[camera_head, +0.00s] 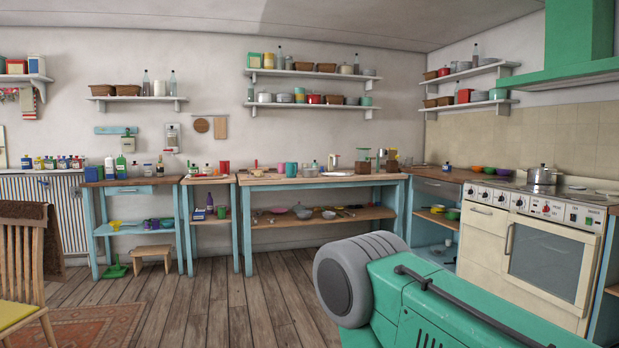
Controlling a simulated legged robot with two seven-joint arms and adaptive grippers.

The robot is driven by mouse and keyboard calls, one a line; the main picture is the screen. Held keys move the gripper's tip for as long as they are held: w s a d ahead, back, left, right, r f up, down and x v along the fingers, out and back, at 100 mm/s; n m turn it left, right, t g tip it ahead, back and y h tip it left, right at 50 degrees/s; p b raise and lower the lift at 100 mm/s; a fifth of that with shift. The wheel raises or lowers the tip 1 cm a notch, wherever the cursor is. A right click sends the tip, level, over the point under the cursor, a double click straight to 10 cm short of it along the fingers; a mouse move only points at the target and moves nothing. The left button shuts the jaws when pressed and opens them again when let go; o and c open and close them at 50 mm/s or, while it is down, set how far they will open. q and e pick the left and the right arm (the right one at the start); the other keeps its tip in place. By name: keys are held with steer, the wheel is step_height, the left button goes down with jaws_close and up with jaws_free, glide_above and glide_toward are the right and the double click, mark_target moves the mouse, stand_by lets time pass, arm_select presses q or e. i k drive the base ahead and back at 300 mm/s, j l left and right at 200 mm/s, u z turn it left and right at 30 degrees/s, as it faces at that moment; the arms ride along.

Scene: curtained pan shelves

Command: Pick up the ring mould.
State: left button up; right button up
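I cannot pick out the ring mould in the head view. The far shelves and worktops hold many small pans, pots and dishes, too small to tell apart. Neither of my grippers is in view.
A blue-legged table (320,182) with a lower shelf stands at the back wall. A cream stove (530,245) with a silver pot (543,175) is at right. A wooden stool (153,250) and a chair (25,262) stand at left. The middle wooden floor (215,310) is clear.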

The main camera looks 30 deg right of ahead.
mark_target(307, 173)
steer(key=i+l+z, duration=0.4)
steer(key=i, duration=0.4)
steer(key=i+z, duration=0.4)
steer(key=i, duration=0.4)
steer(key=i+l+u, duration=0.1)
steer(key=i+u, duration=0.15)
steer(key=i, duration=1.7)
steer(key=i+l+z, duration=0.1)
steer(key=i+z, duration=0.25)
steer(key=i, duration=0.35)
steer(key=i+z, duration=0.35)
steer(key=i, duration=0.3)
steer(key=i+j+z, duration=0.3)
steer(key=i, duration=0.35)
